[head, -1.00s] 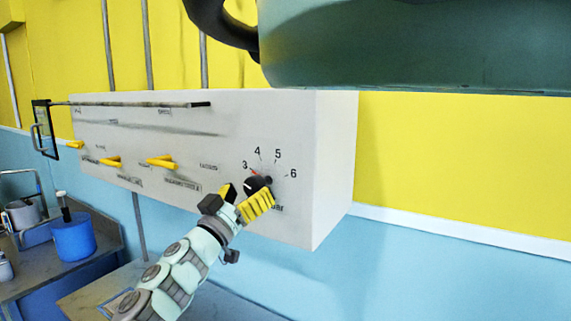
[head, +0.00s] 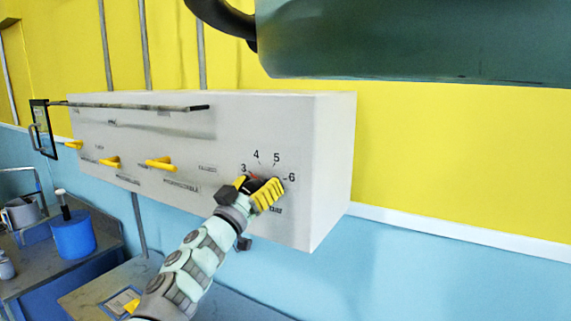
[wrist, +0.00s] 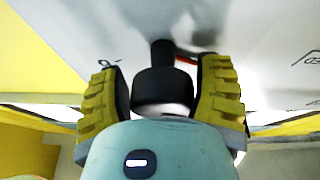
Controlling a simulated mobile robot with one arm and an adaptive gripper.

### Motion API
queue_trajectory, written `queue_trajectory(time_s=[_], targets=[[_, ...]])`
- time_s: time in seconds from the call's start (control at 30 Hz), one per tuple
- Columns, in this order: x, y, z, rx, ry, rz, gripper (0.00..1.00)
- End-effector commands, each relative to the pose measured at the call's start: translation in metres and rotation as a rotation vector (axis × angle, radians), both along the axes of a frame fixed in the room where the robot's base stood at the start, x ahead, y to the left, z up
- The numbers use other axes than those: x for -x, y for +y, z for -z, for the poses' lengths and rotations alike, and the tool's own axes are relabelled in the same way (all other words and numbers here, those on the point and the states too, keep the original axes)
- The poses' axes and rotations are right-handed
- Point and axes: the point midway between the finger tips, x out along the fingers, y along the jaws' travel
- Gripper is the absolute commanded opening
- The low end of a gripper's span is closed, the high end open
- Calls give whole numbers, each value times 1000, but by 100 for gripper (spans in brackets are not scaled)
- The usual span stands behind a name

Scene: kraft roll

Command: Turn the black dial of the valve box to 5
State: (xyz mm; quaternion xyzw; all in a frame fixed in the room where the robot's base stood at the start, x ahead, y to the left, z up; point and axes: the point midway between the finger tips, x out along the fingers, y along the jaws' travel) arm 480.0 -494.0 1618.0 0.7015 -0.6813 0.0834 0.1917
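The valve box (head: 333,150) is a long pale box on the wall. Its black dial (head: 262,182) is on the front face at the right end, below the printed numbers 3, 4, 5 and 6. A red mark by the dial shows near the 3; the fingers partly cover it. My gripper (head: 257,191) has its yellow fingers on either side of the dial. In the wrist view the dial (wrist: 162,88) stands between the open fingers (wrist: 160,92), with narrow gaps. Firm contact does not show. The red pointer shows right of the dial there.
Several yellow levers (head: 160,163) stick out of the box to the left. A dark rod (head: 130,106) runs along its upper front. A bench with a blue container (head: 73,236) is at the lower left. A large dark green body covers the top right.

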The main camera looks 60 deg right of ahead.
Motion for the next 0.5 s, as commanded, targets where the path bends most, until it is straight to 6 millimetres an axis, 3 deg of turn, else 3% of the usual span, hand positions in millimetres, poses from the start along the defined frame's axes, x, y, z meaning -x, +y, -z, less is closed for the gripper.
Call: queue_trajectory(time_s=[0.07,0.5], targets=[[-1,1,0,0,0,-2,56],[-2,1,0,0,1,-4,10]])
